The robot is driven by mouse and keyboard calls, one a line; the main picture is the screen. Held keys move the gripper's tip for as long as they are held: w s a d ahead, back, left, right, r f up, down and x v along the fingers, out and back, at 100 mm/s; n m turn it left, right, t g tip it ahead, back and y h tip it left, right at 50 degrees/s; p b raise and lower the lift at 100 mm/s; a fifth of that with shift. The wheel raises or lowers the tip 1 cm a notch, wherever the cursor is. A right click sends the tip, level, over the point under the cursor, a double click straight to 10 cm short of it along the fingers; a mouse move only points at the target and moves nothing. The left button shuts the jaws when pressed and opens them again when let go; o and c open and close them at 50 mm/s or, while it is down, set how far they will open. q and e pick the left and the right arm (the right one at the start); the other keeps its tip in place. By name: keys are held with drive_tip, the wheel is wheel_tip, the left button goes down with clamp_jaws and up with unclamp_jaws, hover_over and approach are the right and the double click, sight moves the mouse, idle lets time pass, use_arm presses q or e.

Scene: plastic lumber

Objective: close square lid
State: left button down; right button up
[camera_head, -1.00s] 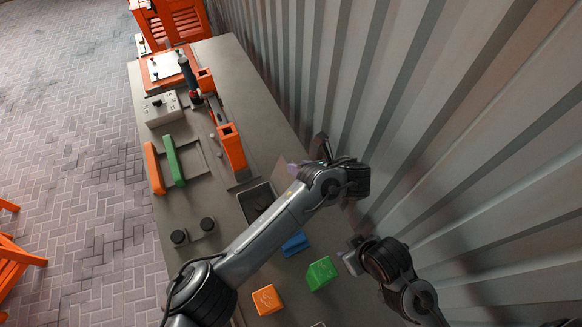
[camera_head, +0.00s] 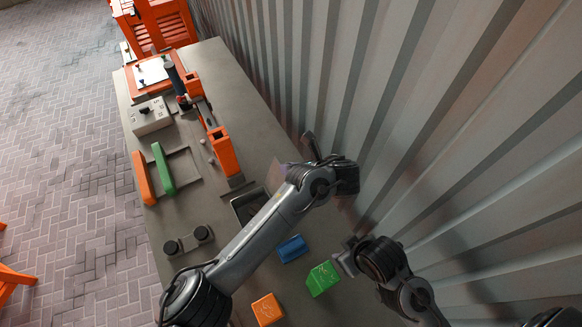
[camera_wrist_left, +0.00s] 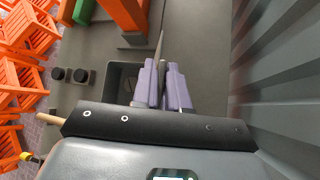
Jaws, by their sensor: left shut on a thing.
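A dark square box (camera_head: 247,207) with an open top sits in the table beside my left forearm. Its dark inside also shows in the wrist view (camera_wrist_left: 122,82). My left gripper (camera_wrist_left: 165,72) has purple fingers shut on the thin lid (camera_wrist_left: 159,45), which stands edge-on between them, beside the box opening.
A green block (camera_head: 322,278), a blue block (camera_head: 292,248) and an orange block (camera_head: 267,309) lie near the front. Two black knobs (camera_head: 188,240) stand left of my forearm. An orange clamp-like fixture (camera_head: 222,152) stands beyond the box. A corrugated wall (camera_head: 430,120) borders the right side.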

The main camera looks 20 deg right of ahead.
use_arm(q)
drive_tip(key=shift+a+r+p, duration=0.2)
drive_tip(key=shift+p, duration=0.2)
drive_tip(key=a+n+h+p, duration=0.2)
drive_tip(key=a+h, duration=0.3)
drive_tip(key=a, duration=0.4)
drive_tip(key=shift+s+a+n+h, duration=0.2)
drive_tip(key=shift+s+n+h, duration=0.1)
drive_tip(key=shift+n, duration=0.2)
